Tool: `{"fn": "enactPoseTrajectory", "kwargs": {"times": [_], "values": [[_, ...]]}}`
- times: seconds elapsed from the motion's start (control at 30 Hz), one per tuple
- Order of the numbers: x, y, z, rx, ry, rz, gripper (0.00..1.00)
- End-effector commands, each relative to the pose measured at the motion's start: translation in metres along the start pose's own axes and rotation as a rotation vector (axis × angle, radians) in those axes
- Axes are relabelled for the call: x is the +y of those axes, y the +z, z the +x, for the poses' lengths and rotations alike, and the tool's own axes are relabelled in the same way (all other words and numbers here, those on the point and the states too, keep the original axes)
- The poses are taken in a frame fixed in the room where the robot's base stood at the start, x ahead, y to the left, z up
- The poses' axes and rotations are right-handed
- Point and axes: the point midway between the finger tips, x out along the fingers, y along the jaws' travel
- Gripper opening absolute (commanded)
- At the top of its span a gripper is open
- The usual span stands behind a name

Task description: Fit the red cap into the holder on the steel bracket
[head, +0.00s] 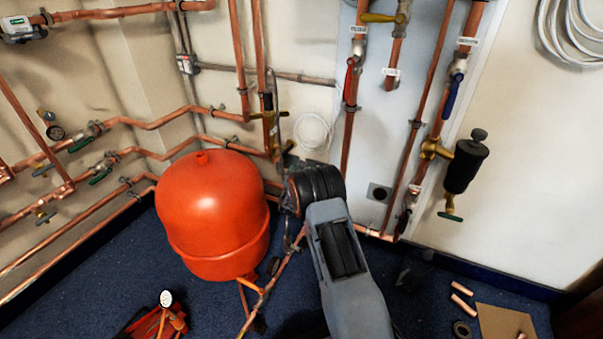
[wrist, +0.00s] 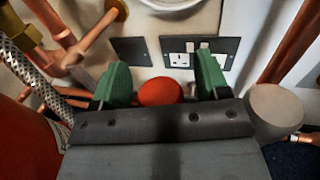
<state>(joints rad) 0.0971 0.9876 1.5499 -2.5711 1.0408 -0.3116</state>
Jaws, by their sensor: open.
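My gripper (wrist: 162,66) shows in the wrist view as two green fingers standing wide apart. A round red thing, apparently the red cap (wrist: 160,92), shows between them, its lower part hidden behind the gripper's dark body. I cannot tell whether it is between the fingers or beyond them; neither finger visibly touches it. In the head view my arm hides the fingers and the space in front of them. I cannot make out the steel bracket or its holder in either view.
A large red tank (head: 212,215) stands left of my arm. Copper pipes (head: 238,60) run along the walls; a black fitting (head: 465,165) juts out at the right. Wall sockets (wrist: 190,52) lie beyond my fingers. Copper offcuts (head: 463,304) and cardboard (head: 500,322) lie on the floor, lower right.

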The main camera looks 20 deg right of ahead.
Motion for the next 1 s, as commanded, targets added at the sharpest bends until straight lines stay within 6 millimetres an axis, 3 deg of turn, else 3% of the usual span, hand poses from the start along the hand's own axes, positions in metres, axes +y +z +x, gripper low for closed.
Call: {"fn": "enactPoseTrajectory", "kwargs": {"times": [0.27,0.7,1.0], "values": [[0.001,0.002,-0.016,0.003,0.002,-0.002,0.69],[0.001,0.003,-0.103,0.003,0.003,-0.002,0.69],[0.001,0.001,-0.134,0.001,0.001,0.000,0.69]]}}
